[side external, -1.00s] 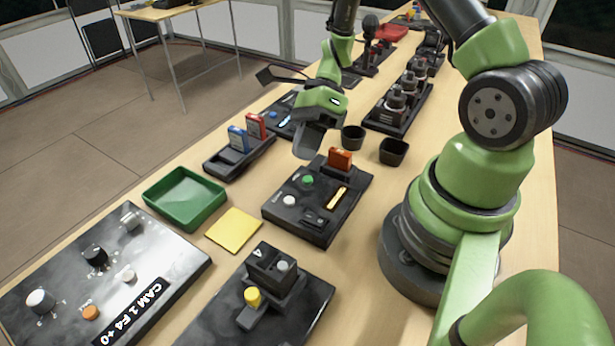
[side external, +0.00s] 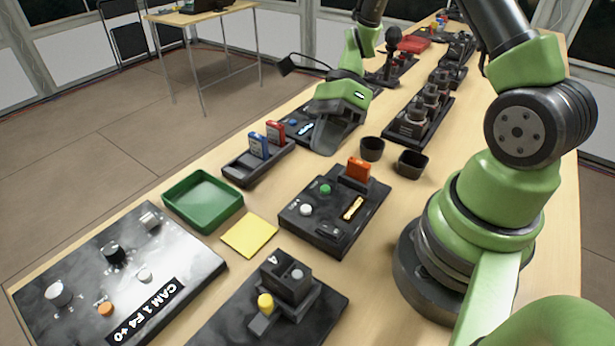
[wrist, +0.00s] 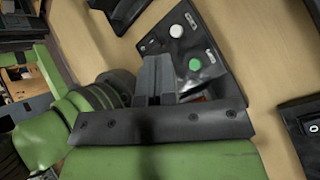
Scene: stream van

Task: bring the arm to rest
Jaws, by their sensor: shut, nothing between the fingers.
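My gripper (side external: 330,140) is green with dark grey fingers. It hangs in the air over the table (side external: 375,215), behind the black button box (side external: 325,240) in the side view, and its fingers point down. In the wrist view the two grey fingers (wrist: 155,78) lie together with nothing between them. The button box (wrist: 205,30) is beyond the fingertips there, with a white button (wrist: 176,31) and a green button (wrist: 194,64). I see no contact between the gripper and anything.
A card holder (side external: 240,172) with blue and red cards stands left of the gripper. Two black cups (side external: 372,148) are to its right. An orange block (side external: 358,168) stands up from the button box. A green tray (side external: 203,200) and yellow pad (side external: 250,233) lie nearer.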

